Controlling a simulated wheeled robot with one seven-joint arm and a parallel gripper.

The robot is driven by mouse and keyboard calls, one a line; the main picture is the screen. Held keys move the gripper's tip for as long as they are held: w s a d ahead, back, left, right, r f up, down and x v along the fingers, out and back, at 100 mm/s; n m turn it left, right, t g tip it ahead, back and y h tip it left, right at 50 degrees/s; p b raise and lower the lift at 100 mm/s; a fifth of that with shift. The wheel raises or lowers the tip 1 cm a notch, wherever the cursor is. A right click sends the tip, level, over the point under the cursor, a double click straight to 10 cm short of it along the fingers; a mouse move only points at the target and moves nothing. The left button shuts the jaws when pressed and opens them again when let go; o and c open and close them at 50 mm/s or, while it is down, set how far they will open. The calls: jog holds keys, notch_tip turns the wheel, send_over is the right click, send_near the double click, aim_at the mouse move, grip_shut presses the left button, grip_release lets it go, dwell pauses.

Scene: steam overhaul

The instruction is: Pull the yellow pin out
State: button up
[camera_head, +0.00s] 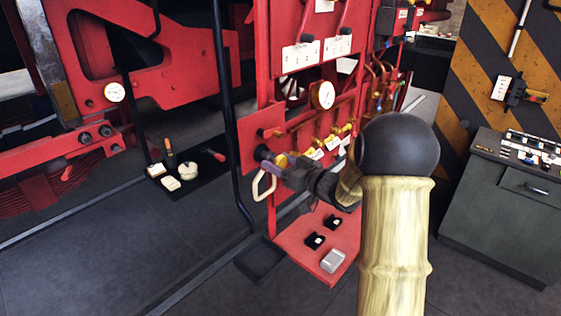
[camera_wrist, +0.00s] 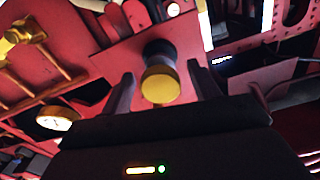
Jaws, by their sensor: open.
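The yellow pin (camera_wrist: 160,86) shows in the middle of the wrist view as a round yellow end on a dark collar, set on a red plate. Its yellow end also shows small in the head view (camera_head: 281,160), at the left side of the red panel. My gripper (camera_wrist: 162,92) is open, with one dark finger on each side of the pin and gaps between. In the head view my gripper (camera_head: 286,168) is at the pin and partly hides it. I cannot tell how deep the pin sits between the fingers.
The red panel (camera_head: 247,140) carries a gauge (camera_head: 323,95), brass valves and levers. A cream loop handle (camera_head: 263,186) hangs just below my gripper. A red step (camera_head: 292,240) holds small blocks. A grey cabinet (camera_head: 500,195) stands right. Floor at the front left is clear.

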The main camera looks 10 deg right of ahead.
jog(key=shift+c, duration=0.2)
grip_shut()
jog(key=shift+b+v, duration=0.4)
jog(key=shift+v, duration=0.65)
jog(key=shift+s+d, duration=0.2)
jog(key=shift+w+f, duration=0.1)
jog(key=shift+c, duration=1.5)
grip_release()
jog(key=o, duration=0.3)
jog(key=shift+o, duration=0.2)
jog(key=shift+s+d, duration=0.1)
jog(key=shift+s, duration=0.15)
jog(key=shift+w, duration=0.1)
